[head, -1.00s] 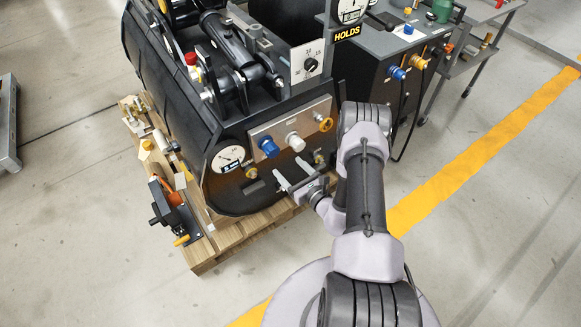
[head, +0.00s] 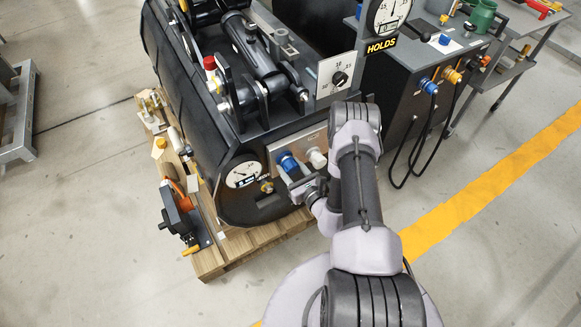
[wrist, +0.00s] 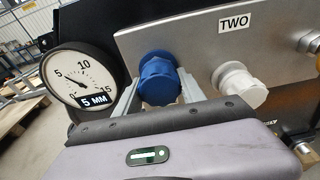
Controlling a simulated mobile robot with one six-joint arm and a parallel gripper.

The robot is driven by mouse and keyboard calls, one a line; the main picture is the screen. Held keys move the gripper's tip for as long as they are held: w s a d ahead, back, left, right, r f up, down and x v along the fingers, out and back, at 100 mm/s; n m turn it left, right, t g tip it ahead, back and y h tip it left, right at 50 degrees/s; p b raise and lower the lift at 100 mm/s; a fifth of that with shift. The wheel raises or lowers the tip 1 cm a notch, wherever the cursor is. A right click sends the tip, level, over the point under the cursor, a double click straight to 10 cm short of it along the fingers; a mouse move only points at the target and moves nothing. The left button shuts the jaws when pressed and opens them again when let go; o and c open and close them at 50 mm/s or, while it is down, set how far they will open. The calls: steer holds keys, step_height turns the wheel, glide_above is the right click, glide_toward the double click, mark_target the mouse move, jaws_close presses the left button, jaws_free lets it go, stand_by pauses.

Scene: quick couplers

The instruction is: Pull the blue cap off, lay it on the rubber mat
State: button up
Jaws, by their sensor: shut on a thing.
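The blue cap (head: 287,161) is at the left end of the light metal panel on the black machine. It also shows large in the wrist view (wrist: 158,78), in front of the panel marked TWO. My gripper (head: 292,176) is shut on the blue cap, with one finger on each side of it in the wrist view (wrist: 158,92). The cap looks still seated at the panel; the joint behind it is hidden. I cannot pick out the rubber mat with certainty.
A white cap (wrist: 240,86) sits close to the right of the blue one. A round gauge (wrist: 82,78) is close on the left. A dark cart (head: 405,110) with couplers and hanging hoses stands to the right. A wooden pallet (head: 235,247) carries the machine.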

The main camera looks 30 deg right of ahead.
mark_target(294, 173)
steer(key=c, duration=0.3)
steer(key=o, duration=0.5)
jaws_close()
steer(key=shift+s+p, duration=0.6)
steer(key=shift+s, duration=1.55)
steer(key=shift+d, duration=0.1)
steer(key=s+p, duration=0.1)
steer(key=s, duration=0.3)
